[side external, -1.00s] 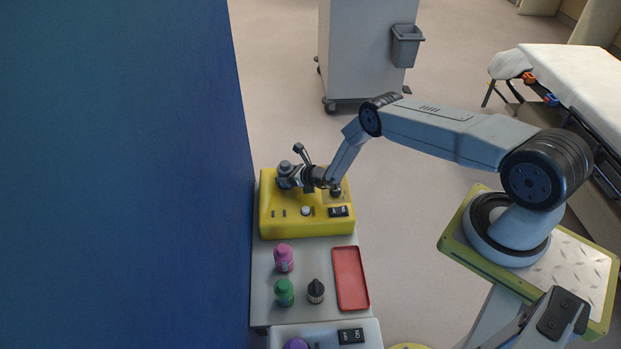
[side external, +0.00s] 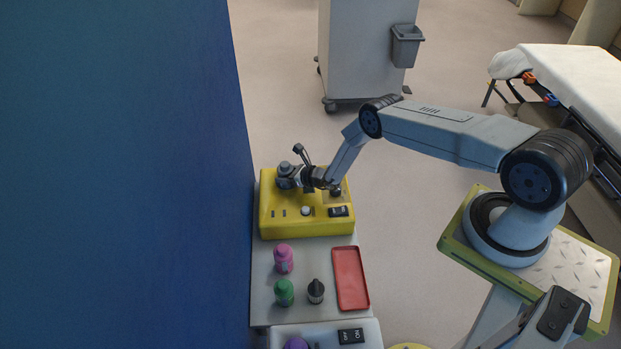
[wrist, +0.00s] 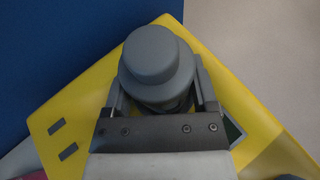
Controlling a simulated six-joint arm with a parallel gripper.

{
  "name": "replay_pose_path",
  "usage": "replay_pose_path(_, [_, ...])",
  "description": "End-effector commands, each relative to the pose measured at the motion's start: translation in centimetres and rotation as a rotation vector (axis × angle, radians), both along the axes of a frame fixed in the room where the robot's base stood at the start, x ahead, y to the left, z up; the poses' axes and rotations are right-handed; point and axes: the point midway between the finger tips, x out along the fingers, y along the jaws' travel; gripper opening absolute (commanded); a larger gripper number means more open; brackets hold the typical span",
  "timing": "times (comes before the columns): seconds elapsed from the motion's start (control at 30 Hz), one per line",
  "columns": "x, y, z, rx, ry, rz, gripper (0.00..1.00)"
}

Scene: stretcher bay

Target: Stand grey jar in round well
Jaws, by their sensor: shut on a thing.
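The grey jar (wrist: 157,65) is between the two fingers of my gripper (wrist: 158,102) in the wrist view, seen from above with its round cap towards the camera. In the side view the jar (side external: 284,168) is at the far left part of the yellow box (side external: 290,227), with my gripper (side external: 296,181) closed around it. The jar looks upright. The round well is not visible; the jar and gripper cover that part of the box. I cannot tell whether the jar's base is in a well, touching the top or just above it.
Nearer stand a pink bottle (side external: 284,259), a green bottle (side external: 284,292), a dark bottle (side external: 316,291) and a red tray (side external: 350,278). A blue wall (side external: 200,200) is close on the left.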

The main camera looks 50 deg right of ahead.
Motion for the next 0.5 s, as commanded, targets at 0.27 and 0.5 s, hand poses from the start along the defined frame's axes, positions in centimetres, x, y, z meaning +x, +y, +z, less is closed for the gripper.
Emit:
replay_pose_path(0.27, [0.03,0.00,-0.40,0.000,-0.001,0.000,0.10])
replay_pose_path(0.5, [0.03,-0.01,-0.75,0.000,0.000,0.000,0.10])
